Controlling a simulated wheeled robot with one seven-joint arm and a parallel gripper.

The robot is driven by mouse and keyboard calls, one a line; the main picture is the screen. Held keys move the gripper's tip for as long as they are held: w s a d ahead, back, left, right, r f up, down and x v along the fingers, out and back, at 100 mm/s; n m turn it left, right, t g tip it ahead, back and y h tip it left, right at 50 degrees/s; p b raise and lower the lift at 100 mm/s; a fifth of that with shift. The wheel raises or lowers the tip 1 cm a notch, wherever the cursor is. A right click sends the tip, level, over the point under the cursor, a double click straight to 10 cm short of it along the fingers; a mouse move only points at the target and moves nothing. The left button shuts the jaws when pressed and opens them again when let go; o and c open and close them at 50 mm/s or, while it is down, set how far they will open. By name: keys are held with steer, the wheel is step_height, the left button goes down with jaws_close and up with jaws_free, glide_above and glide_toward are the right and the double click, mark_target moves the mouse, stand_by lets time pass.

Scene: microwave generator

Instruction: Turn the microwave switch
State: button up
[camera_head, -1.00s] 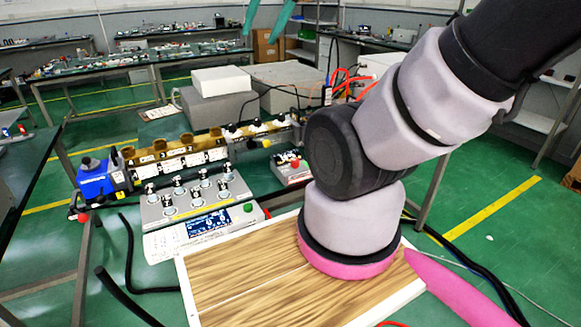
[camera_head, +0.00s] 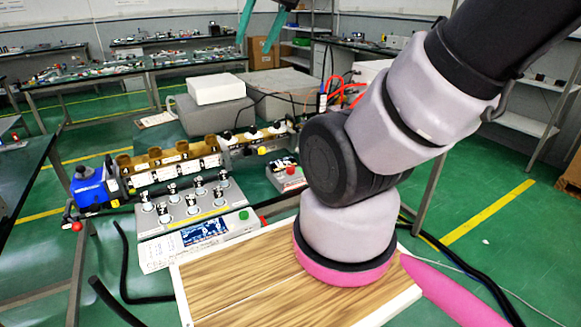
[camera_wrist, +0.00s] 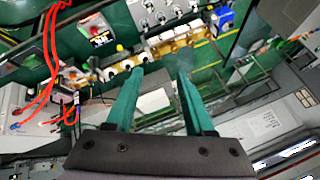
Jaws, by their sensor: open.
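The microwave apparatus stands on the bench at centre left in the head view. It includes a white control unit with a blue screen (camera_head: 204,231) and a green button (camera_head: 243,214). Behind it is a grey panel (camera_head: 190,206) with several silver-and-black knobs. A small box with a red button (camera_head: 288,174) stands to its right. I cannot tell which part is the switch. My gripper (camera_head: 260,38) has teal fingers and shows at the top edge, high above the bench. In the wrist view, my gripper (camera_wrist: 160,82) is open and empty, with the knob panel (camera_wrist: 158,12) beyond its tips.
A brass waveguide row (camera_head: 172,162) with a blue part (camera_head: 92,187) at its left end lies behind the knob panel. Grey and white boxes (camera_head: 216,88) stand farther back. Red cables (camera_wrist: 50,50) loop at the left of the wrist view. A wooden board (camera_head: 235,280) lies in front.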

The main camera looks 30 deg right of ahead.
steer(key=w+d+f+m+g, duration=0.1)
steer(key=w+d+f+m, duration=0.15)
steer(key=w, duration=0.25)
steer(key=w+d+f+m+g, duration=0.1)
steer(key=w+f, duration=0.2)
steer(key=w, duration=0.2)
steer(key=m+g+h, duration=0.2)
steer(key=m+g, duration=0.3)
steer(key=m, duration=0.2)
glide_above(291, 166)
step_height(291, 166, down, 30)
steer(key=r, duration=0.1)
step_height(291, 166, down, 12)
steer(key=shift+s+a+r, duration=0.1)
steer(key=shift+s+r, duration=0.05)
steer(key=shift+r, duration=0.05)
jaws_close()
